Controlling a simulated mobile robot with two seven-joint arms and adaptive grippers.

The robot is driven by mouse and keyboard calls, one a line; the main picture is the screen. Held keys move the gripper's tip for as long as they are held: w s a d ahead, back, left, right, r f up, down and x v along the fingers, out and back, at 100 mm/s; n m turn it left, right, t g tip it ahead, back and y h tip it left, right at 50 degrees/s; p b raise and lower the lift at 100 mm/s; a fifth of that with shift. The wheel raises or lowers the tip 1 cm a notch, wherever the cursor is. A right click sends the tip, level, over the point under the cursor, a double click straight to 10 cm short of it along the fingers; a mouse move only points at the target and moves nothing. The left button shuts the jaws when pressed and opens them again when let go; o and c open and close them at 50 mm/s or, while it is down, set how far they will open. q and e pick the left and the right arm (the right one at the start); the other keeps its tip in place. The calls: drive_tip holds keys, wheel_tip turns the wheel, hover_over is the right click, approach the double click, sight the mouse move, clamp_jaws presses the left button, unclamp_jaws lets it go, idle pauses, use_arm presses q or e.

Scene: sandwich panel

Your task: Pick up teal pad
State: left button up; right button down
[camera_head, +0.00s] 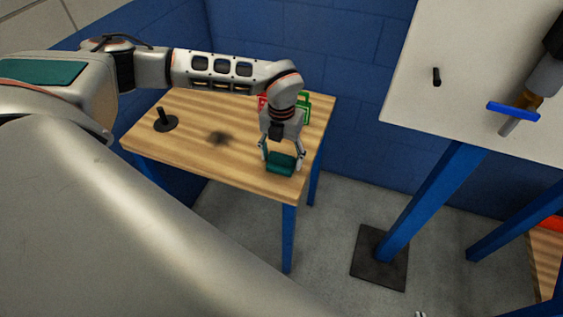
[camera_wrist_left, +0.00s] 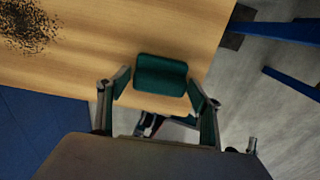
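The teal pad (camera_head: 281,163) is a small rounded block near the front right corner of the wooden table (camera_head: 195,158). In the left wrist view the teal pad (camera_wrist_left: 160,75) lies between the two fingers. My left gripper (camera_head: 281,153) points down over the pad, with one finger on each side. It looks open, with a narrow gap on each side of the pad in the wrist view. No lift off the table can be made out.
Red (camera_head: 262,103) and green (camera_head: 304,106) items stand behind my left gripper, partly hidden. A black peg on a round base (camera_head: 165,122) is at the table's left. A white panel (camera_head: 455,110) with a blue-handled fitting (camera_head: 513,112) stands at right.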

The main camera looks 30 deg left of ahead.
sight(282, 156)
use_arm(q)
drive_tip(key=c, duration=0.6)
wheel_tip(282, 156, up, 20)
drive_tip(key=shift+o, duration=0.7)
